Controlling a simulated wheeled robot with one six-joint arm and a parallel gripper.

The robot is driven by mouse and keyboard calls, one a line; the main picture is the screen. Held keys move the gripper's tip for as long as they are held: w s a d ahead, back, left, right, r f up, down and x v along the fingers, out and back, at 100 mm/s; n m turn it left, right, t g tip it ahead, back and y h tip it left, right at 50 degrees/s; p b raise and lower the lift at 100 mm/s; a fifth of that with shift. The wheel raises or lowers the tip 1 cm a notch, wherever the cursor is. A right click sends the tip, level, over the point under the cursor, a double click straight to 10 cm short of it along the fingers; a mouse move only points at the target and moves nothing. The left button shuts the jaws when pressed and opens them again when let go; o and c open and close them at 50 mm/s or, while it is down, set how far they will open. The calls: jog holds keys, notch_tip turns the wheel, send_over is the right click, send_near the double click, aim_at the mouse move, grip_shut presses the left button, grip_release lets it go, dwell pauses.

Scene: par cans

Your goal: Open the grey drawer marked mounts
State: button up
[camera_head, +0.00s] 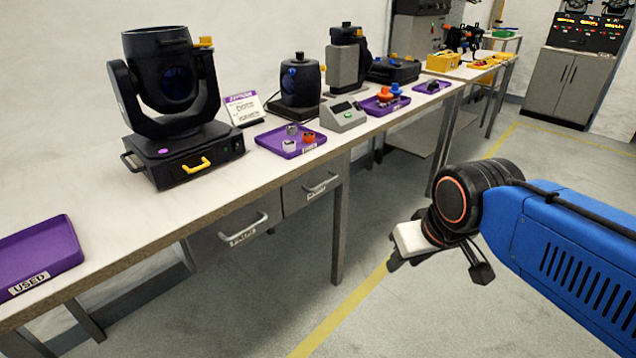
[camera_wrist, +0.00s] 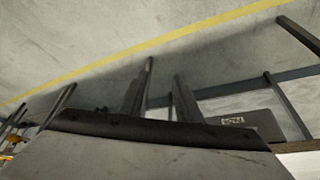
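Two grey drawers hang side by side under the workbench. The nearer left drawer (camera_head: 232,236) has a bar handle (camera_head: 243,226) and a small white label below it. The farther right drawer (camera_head: 311,193) has a similar handle and label. Both look shut, and I cannot read either label surely, so I cannot tell which says mounts. My gripper (camera_head: 440,268) is to the right of the drawers, over the floor, apart from them. In the wrist view, its two fingers (camera_wrist: 164,72) are apart with nothing between them. A labelled grey front (camera_wrist: 250,124) shows upside down beyond them.
A table leg (camera_head: 340,232) stands just right of the drawers. The bench top (camera_head: 215,180) holds a moving-head light (camera_head: 170,90), a purple tray (camera_head: 282,150) and a purple tray marked used (camera_head: 40,255). The floor between bench and gripper is clear.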

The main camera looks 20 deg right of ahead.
jog(key=c, duration=0.3)
notch_tip(320, 180, up, 14)
jog(key=m+g+y, duration=0.1)
jog(key=m+g, duration=0.2)
jog(key=m, duration=0.9)
send_over(325, 184)
jog(key=s+d, duration=0.2)
jog(key=s, duration=0.1)
jog(key=w+f, duration=0.1)
jog(key=f, duration=0.4)
jog(key=w+a+f, duration=0.1)
jog(key=f, duration=0.5)
jog(key=w+a+f, duration=0.1)
jog(key=f, duration=0.4)
jog(key=shift+f, duration=0.3)
jog(key=shift+c, duration=0.7)
grip_shut()
